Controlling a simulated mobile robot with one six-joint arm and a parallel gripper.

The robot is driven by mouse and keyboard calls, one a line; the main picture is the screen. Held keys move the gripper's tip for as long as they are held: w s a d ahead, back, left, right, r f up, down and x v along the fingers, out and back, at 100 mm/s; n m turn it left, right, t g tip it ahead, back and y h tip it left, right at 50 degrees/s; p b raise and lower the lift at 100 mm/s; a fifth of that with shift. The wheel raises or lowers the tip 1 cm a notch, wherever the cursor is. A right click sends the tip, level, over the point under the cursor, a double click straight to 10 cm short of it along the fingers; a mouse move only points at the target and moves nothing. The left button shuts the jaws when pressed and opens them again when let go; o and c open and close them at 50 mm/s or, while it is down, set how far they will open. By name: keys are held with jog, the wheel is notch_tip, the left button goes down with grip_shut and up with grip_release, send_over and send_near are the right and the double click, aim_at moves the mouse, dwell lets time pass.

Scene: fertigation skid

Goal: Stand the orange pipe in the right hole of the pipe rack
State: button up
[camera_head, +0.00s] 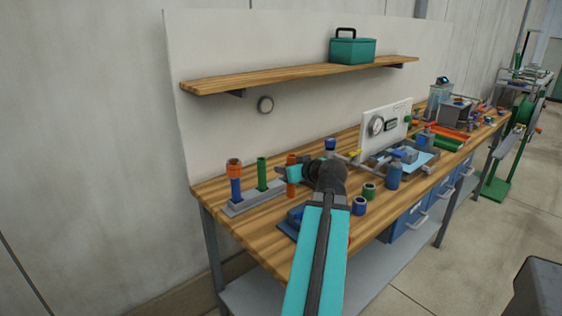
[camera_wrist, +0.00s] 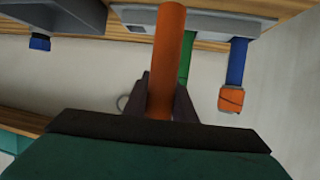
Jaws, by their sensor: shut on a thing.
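My gripper (camera_head: 290,174) is shut on the orange pipe (camera_head: 291,160), which stands roughly upright. In the wrist view the fingers (camera_wrist: 163,92) close around the orange pipe (camera_wrist: 167,45) from both sides. The grey pipe rack (camera_head: 236,208) lies at the near left end of the bench and also shows in the wrist view (camera_wrist: 210,22). The orange pipe is at the rack's right end, and its lower end overlaps the rack in the wrist view; I cannot tell whether it is in the hole. A green pipe (camera_head: 261,174) stands in the middle of the rack.
A blue pipe with an orange top (camera_head: 235,178) stands at the rack's left. A blue ring (camera_head: 360,205), a green ring (camera_head: 369,190) and a blue cylinder (camera_head: 393,176) stand right of my arm. A shelf (camera_head: 290,74) with a teal box (camera_head: 352,50) hangs above.

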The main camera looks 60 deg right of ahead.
jog(key=shift+w+d+r+p, duration=0.2)
jog(key=shift+w+d+p, duration=0.35)
jog(key=shift+p, duration=2.85)
jog(key=p, duration=0.4)
jog(key=shift+w+d+f, duration=0.1)
jog(key=shift+d+f, duration=0.05)
jog(key=shift+d, duration=0.05)
jog(key=w+d+f+p, duration=0.1)
jog(key=w+d+p, duration=0.3)
jog(key=w+d, duration=0.3)
jog(key=shift+w+d+f, duration=0.25)
jog(key=shift+w+d, duration=0.15)
jog(key=shift+d, duration=1)
jog(key=shift+p, duration=0.3)
jog(key=f, duration=0.1)
jog(key=f+p, duration=0.2)
jog(key=shift+w+d+f, duration=0.25)
jog(key=shift+d+f, duration=0.1)
jog(key=shift+f, duration=0.15)
